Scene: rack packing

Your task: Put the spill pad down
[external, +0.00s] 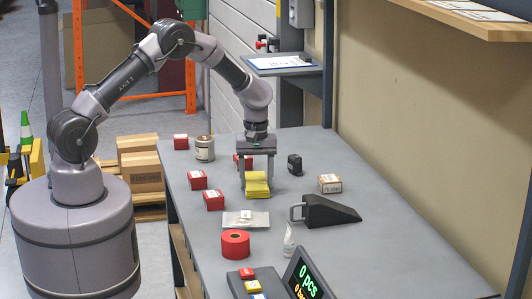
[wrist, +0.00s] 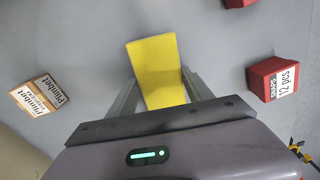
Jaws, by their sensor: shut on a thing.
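The spill pad (external: 257,185) is a yellow folded pad in my gripper, over the middle of the grey table. My gripper (external: 257,181) points straight down and is shut on the pad, with a finger on each side of it. In the wrist view the yellow pad (wrist: 154,62) sticks out beyond the fingers. The pad's lower edge is close to the tabletop; I cannot tell whether it touches.
Red boxes (external: 213,200) stand left of the pad, a small carton (external: 330,183) and black wedge (external: 328,211) to the right. A flat grey packet (external: 246,219) and red tape roll (external: 235,243) lie in front. The table's right front (external: 400,265) is clear.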

